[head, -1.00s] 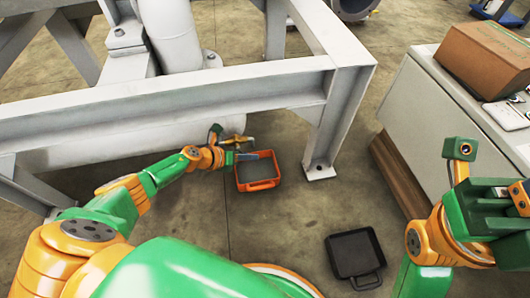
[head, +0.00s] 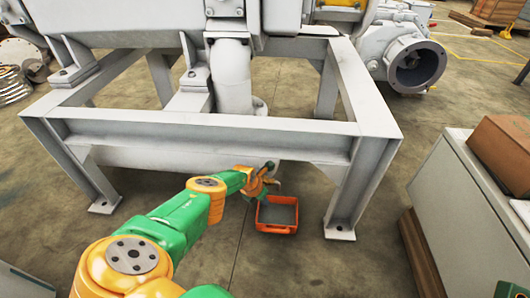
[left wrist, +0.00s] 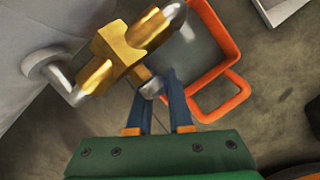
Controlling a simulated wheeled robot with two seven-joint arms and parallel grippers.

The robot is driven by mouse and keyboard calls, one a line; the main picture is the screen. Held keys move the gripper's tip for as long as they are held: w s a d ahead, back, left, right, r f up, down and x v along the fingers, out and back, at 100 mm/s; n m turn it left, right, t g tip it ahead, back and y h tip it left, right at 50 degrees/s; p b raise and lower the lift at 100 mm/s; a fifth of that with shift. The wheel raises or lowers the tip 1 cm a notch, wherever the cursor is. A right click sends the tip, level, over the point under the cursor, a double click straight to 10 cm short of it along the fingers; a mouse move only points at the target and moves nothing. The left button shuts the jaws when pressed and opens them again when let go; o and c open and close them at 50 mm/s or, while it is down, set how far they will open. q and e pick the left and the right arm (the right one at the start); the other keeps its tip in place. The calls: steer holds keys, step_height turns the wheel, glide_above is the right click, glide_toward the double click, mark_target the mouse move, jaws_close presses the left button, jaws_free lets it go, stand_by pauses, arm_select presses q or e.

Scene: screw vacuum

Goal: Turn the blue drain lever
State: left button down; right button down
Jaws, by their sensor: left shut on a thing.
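The brass drain valve (left wrist: 125,55) shows large in the left wrist view, joined to a silver pipe (left wrist: 55,72). In the head view the valve (head: 276,184) is small, below the machine's front beam. My left gripper (left wrist: 162,88) has its dark blue fingers right at the valve. It is shut on the drain lever, which is mostly hidden between and behind the fingers; its blue colour cannot be told apart from theirs. A short silver piece (left wrist: 151,88) shows at the fingertips. In the head view my left gripper is mostly hidden by its wrist. My right gripper is out of view.
An orange tray (head: 277,229) stands on the floor under the valve; its rim (left wrist: 238,100) is close beside my fingers. The grey steel frame (head: 230,133) spans above. A cabinet (head: 465,190) with a cardboard box (head: 503,150) stands right. Floor in front is clear.

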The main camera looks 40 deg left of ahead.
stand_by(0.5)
arm_select(q)
steer(key=c, duration=0.8)
jaws_free()
steer(key=shift+f, duration=0.1)
steer(key=shift+c, duration=0.2)
